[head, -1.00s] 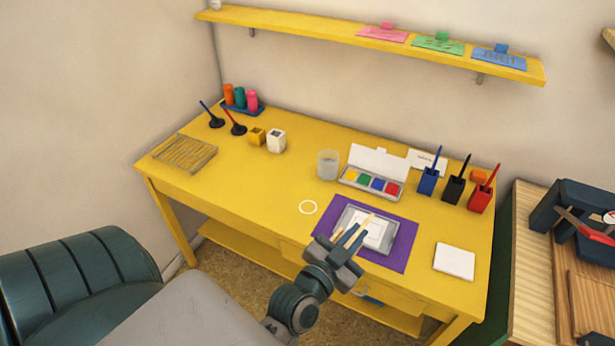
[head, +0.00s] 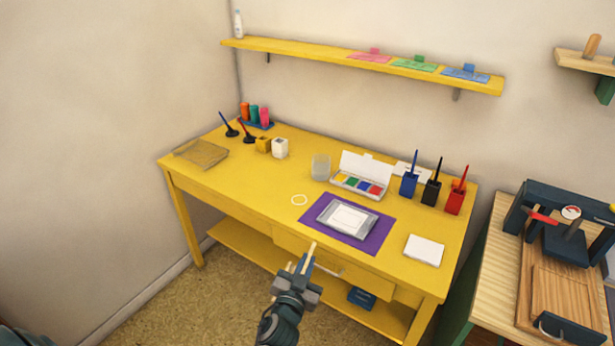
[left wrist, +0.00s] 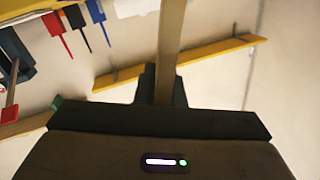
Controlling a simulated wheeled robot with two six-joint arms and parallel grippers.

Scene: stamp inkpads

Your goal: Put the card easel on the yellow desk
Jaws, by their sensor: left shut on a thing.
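My left gripper (head: 293,283) is shut on a thin pale wooden piece, which looks like the card easel (head: 309,256). Its slim bars stick up past the fingers. In the left wrist view the wooden bar (left wrist: 171,45) runs up from between the dark fingers (left wrist: 162,88). The rest of the easel's shape is hidden. The gripper and easel appear in front of the yellow desk's (head: 240,190) front edge, over the floor side. My right gripper is not in view.
A purple mat (head: 379,238) with a grey tray (head: 329,217) lies on the desk, and a white pad (head: 424,250) is to its right. A paint box (head: 361,181) and pen holders (head: 409,186) stand behind. The left-middle desktop is clear.

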